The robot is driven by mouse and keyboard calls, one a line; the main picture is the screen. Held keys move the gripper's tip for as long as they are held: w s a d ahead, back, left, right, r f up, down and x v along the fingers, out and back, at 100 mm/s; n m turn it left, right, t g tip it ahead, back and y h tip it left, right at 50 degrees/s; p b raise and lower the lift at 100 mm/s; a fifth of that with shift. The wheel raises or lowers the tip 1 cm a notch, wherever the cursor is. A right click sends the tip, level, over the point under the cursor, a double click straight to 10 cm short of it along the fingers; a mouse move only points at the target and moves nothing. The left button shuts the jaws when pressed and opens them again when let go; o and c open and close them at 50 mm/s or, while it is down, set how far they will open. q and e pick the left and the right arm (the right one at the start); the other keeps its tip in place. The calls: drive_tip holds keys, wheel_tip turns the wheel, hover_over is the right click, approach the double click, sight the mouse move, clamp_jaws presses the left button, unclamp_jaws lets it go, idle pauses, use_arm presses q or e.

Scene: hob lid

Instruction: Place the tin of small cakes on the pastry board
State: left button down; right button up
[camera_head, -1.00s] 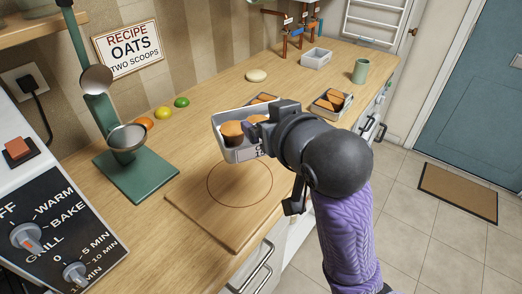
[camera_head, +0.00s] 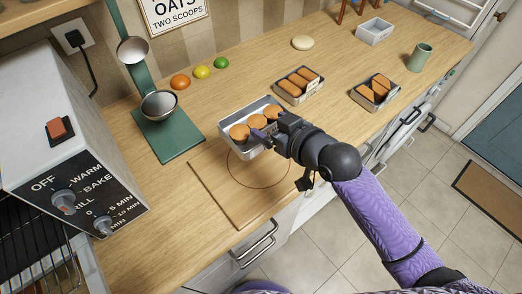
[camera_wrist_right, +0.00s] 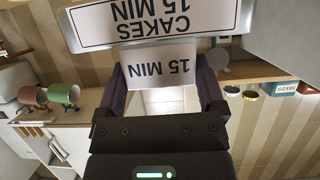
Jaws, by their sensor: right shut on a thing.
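The tin of small cakes (camera_head: 245,150) is a grey metal tin with several round golden cakes in it. My right gripper (camera_head: 268,136) is shut on its near right side. The tin looks level and overlaps the far end of the pastry board (camera_head: 236,203) in the head view; I cannot tell whether it touches. The board is pale wood with a dark circle, partly covered by the tin. In the right wrist view, the tin's "CAKES 15 MIN" label (camera_wrist_right: 160,22) shows upside down, with a "15 MIN" tag (camera_wrist_right: 158,72) between the fingers. My left gripper is out of view.
A tin of long cakes (camera_head: 299,88) and another tin of baked pieces (camera_head: 375,92) stand behind and to the right. A green scale (camera_head: 168,140) stands to the left, with fruit behind it. The near part of the board is clear.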

drive_tip(key=b, duration=0.4)
hover_over(271, 173)
wheel_tip(271, 173, down, 11)
drive_tip(key=shift+f, duration=0.2)
drive_tip(key=shift+r, duration=0.15)
drive_tip(key=o, duration=1.2)
